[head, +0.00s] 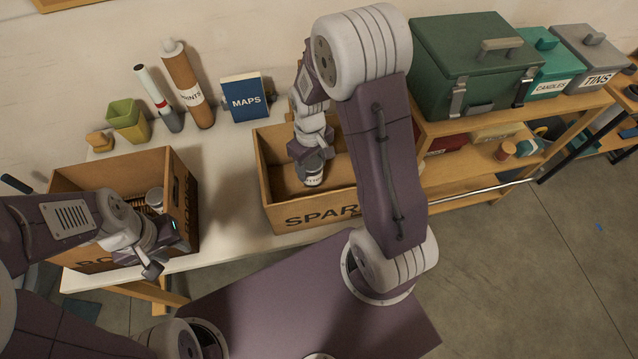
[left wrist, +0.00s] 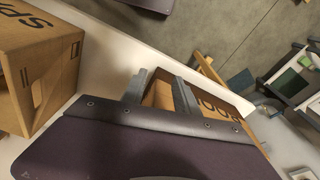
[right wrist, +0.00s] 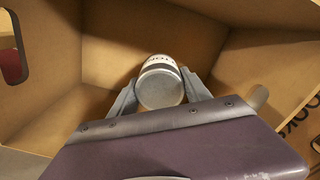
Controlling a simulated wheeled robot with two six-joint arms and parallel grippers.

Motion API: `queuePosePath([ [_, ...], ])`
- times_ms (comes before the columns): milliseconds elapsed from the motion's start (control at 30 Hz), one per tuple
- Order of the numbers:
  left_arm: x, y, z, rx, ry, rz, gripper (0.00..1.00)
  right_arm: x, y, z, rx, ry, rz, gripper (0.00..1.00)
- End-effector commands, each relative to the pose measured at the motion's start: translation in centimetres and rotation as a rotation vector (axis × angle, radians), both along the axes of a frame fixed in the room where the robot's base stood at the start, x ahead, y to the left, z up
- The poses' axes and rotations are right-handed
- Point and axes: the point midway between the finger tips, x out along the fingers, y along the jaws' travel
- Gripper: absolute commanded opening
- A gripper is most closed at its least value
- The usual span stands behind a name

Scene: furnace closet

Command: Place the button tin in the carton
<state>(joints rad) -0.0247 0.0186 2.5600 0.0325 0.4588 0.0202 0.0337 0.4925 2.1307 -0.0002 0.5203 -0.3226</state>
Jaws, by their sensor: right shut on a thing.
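The button tin (head: 314,181), a small pale cylinder with a partly readable label, is between the fingers of my right gripper (head: 312,166). The tin also shows in the right wrist view (right wrist: 160,86), with a finger on each side. It is inside the open carton marked SPAR… (head: 285,214), below the rim; whether it touches the floor I cannot tell. A second open carton, marked BO… (head: 182,208), stands to the left with a jar and other items inside. My left gripper (head: 158,262) is open and empty in front of that carton; its fingers also show in the left wrist view (left wrist: 160,90).
Behind the cartons stand a green cup (head: 129,122), a brown tube (head: 188,85), a white-and-red tube (head: 155,95) and a blue MAPS book (head: 246,98). A shelf at right holds a green case (head: 470,65) and labelled boxes. The white table (head: 225,170) is clear between the cartons.

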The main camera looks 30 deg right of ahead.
Motion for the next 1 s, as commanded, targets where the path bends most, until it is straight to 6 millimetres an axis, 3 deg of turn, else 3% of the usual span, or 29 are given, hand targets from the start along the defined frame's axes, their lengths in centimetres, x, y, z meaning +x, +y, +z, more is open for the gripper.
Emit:
queuePosePath([
  [100, 0.0, 0.0, -0.2, 0.000, 0.000, 0.000, 0.36, 0.0, 0.0, -2.2, 0.000, 0.001, 0.000, 0.07],
  [267, 0.0, 0.0, -0.2, 0.000, 0.000, 0.000, 0.36, 0.1, 0.0, -2.9, 0.000, -0.002, -0.001, 0.07],
  [500, 0.0, 0.0, -0.5, 0.000, 0.000, 0.000, 0.36, 0.0, 0.0, -6.7, 0.000, 0.001, -0.001, 0.07],
  [900, 0.0, 0.0, -0.8, 0.000, 0.000, 0.000, 0.36, 0.1, 0.0, -7.4, 0.000, -0.002, -0.001, 0.07],
  [933, 0.0, 0.0, -0.7, 0.000, 0.000, 0.000, 0.36, 0.1, 0.0, -7.3, 0.000, -0.002, -0.001, 0.64],
  [1000, 0.0, 0.0, -0.7, 0.000, 0.000, 0.000, 0.36, 0.1, 0.0, -7.2, 0.000, -0.002, -0.001, 0.78],
])
